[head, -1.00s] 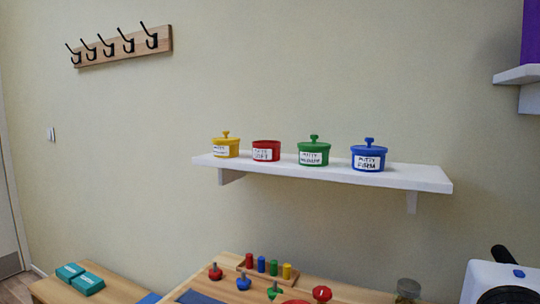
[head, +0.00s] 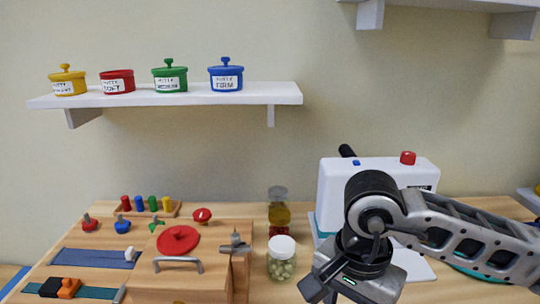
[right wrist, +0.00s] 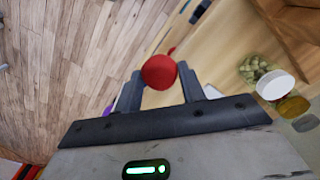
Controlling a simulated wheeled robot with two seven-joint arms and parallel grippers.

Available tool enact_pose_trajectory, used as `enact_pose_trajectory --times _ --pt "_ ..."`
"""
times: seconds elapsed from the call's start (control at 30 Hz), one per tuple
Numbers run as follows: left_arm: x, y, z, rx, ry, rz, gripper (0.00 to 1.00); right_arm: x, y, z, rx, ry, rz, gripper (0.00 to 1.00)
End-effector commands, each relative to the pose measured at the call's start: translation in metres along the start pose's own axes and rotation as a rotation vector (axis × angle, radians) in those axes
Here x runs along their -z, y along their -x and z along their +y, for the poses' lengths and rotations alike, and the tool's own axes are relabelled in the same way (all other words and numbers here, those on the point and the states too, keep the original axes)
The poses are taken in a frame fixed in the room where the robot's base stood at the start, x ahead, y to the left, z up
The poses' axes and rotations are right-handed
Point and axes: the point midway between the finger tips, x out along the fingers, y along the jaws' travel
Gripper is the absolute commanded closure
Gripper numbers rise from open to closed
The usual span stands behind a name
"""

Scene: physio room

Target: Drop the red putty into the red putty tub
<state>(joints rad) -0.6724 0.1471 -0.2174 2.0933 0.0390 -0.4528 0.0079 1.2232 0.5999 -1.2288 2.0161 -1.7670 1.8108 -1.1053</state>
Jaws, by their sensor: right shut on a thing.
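The red putty tub (head: 117,81) stands on the white wall shelf at upper left in the head view, between the yellow tub and the green tub. It shows no knobbed lid, unlike its neighbours. The red putty (right wrist: 158,70) is a round red lump between the fingertips of my right gripper (right wrist: 159,77) in the right wrist view. That gripper is shut on it. In the head view my right gripper (head: 350,272) is low at the right, in front of the table and well below and right of the tub; the putty is hidden there. My left gripper is not in view.
Yellow (head: 68,82), green (head: 169,77) and blue (head: 226,76) lidded tubs share the shelf (head: 278,93). Below, the table holds a peg rack (head: 150,210), a wooden box with a red disc (head: 179,240), jars (head: 281,259) and a white machine (head: 335,188).

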Motion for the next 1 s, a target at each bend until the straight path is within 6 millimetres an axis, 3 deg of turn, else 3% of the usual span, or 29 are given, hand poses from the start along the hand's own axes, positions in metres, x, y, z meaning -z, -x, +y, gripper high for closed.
enact_pose_trajectory --times 0.2,0.4,0.6,1.0 --pt "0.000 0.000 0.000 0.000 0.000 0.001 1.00 0.040 -0.014 0.028 -0.002 0.361 0.001 0.83" --pt "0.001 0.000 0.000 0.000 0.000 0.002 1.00 0.061 -0.021 0.047 -0.003 0.599 0.005 0.83" --pt "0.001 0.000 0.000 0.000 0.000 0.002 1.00 0.068 -0.023 0.053 -0.004 0.689 0.008 0.83" --pt "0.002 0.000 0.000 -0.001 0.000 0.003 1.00 0.068 -0.023 0.053 -0.003 0.694 0.007 0.83"
